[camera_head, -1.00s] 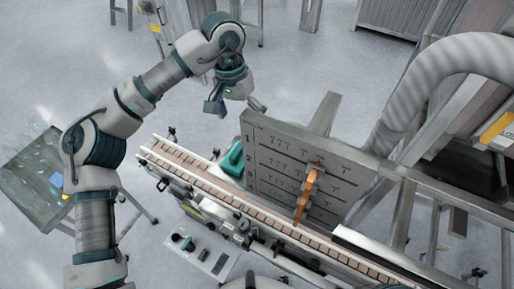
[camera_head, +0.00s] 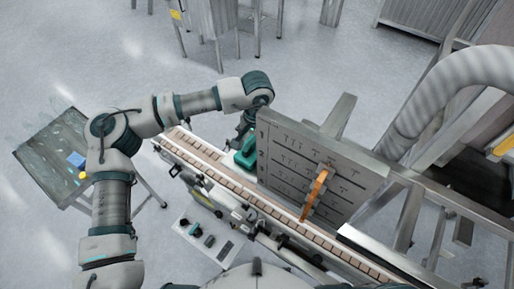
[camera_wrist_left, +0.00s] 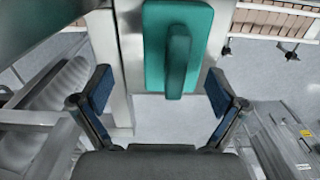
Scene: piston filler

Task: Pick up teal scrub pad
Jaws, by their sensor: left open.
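The teal scrub pad (camera_wrist_left: 154,50) has a raised teal handle (camera_wrist_left: 179,62) and shows at the top middle of the left wrist view. In the head view the pad (camera_head: 246,153) is beside the conveyor, at the left end of the upright metal panel, partly hidden by my arm. My left gripper (camera_wrist_left: 153,88) is open, with its two blue-padded fingers on either side of the pad's near end. Nothing is held between the fingers. In the head view the left gripper is mostly hidden behind my wrist. My right gripper is not in view.
A conveyor (camera_head: 283,222) with brown slats runs diagonally below the panel (camera_head: 350,190). An orange handle (camera_head: 316,193) is mounted on the panel. A grey side table (camera_head: 45,165) with a small blue item stands at left. A thick hose (camera_head: 436,88) arches at right.

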